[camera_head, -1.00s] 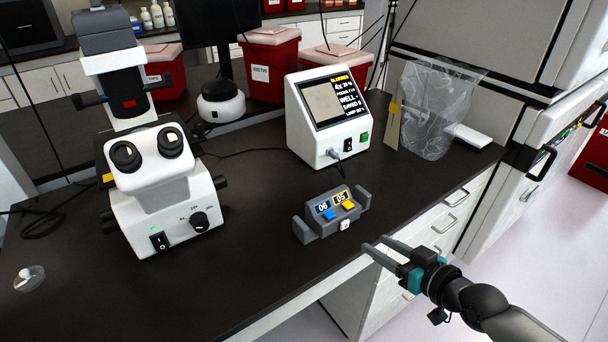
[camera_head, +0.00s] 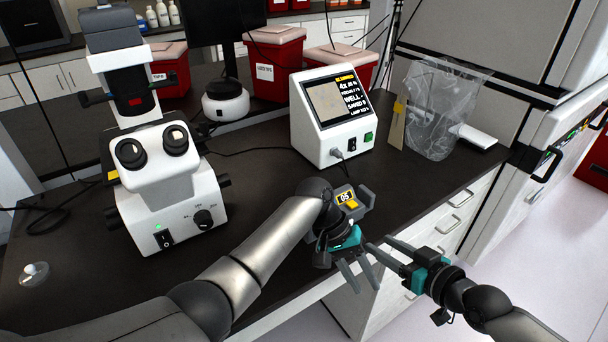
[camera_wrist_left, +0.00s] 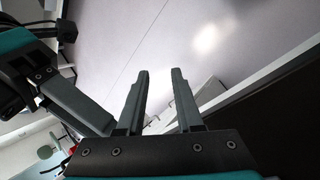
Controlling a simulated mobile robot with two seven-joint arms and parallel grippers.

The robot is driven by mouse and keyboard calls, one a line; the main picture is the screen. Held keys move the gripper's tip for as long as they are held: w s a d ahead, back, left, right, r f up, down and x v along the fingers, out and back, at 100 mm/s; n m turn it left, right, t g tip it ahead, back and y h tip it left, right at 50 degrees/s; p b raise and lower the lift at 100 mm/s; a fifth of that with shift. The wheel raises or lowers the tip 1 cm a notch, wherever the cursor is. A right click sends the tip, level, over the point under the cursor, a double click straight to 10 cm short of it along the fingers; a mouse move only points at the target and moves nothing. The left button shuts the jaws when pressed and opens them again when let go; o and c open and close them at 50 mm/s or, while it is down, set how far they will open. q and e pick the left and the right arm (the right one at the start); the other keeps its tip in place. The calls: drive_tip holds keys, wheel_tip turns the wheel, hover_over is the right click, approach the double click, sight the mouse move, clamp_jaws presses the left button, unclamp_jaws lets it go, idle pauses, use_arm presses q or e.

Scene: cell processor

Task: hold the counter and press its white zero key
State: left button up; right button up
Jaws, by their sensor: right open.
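The grey counter (camera_head: 365,194) sits on the dark bench top near its front edge. Its yellow key and one display reading 05 show in the head view; my left arm hides its left part, and its white zero key is hidden. My left gripper (camera_head: 361,281) is open and empty, in front of the counter and past the bench's front edge. In the left wrist view its two fingers (camera_wrist_left: 160,88) stand apart with only floor and bench edge beyond. My right gripper (camera_head: 377,251) is open and empty, to the right of the left gripper, its fingers pointing left.
A white microscope (camera_head: 165,195) stands at the left and a white screen unit (camera_head: 331,118) behind the counter. A clear bag (camera_head: 435,115) stands at the back right. A small clear-based object (camera_head: 33,274) lies at the far left. The two grippers are close together.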

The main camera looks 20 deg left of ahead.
use_arm(q)
drive_tip(key=w+a+r+n+t+y, duration=0.1)
drive_tip(key=w+a+r+n+y, duration=0.3)
drive_tip(key=a+r, duration=0.4)
drive_tip(key=w+a+r+n+t+y, duration=0.1)
drive_tip(key=w+a+r+n+y, duration=0.2)
drive_tip(key=w+a+r+n, duration=0.5)
drive_tip(key=s+f+m, duration=0.1)
drive_tip(key=f, duration=0.3)
drive_tip(key=s+d+f+m, duration=0.1)
drive_tip(key=f, duration=0.3)
drive_tip(key=s+f+m, duration=0.1)
drive_tip(key=f, duration=0.4)
drive_tip(key=shift+s+d+f, duration=0.1)
drive_tip(key=shift+d, duration=0.15)
clamp_jaws()
idle(0.5)
